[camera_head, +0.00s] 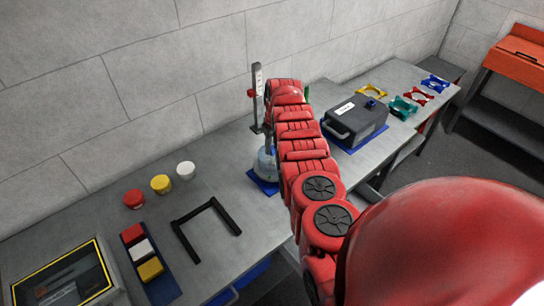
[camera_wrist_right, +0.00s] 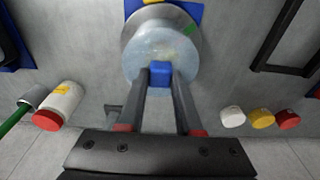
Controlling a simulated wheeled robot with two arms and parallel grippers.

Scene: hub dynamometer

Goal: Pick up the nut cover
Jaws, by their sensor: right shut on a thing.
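The nut cover looks like a clear, pale dome (camera_wrist_right: 158,56) with a small blue knob (camera_wrist_right: 160,70) on it. It sits over a grey metal round part (camera_wrist_right: 134,27) on a blue mat (camera_wrist_right: 192,11). In the head view the dome (camera_head: 265,168) stands on the blue mat (camera_head: 262,186), partly hidden by my right arm. My right gripper (camera_wrist_right: 161,80) has its two grey fingers closed on either side of the blue knob. Whether the dome is lifted off the metal part cannot be told. My left gripper is not in view.
A black box (camera_head: 355,122) stands right of my arm. A black U-shaped frame (camera_head: 207,228), red, yellow and white pots (camera_head: 160,184), a block tray (camera_head: 150,265) and a screen (camera_head: 62,280) are to the left. A thin upright stand (camera_head: 257,95) is behind.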

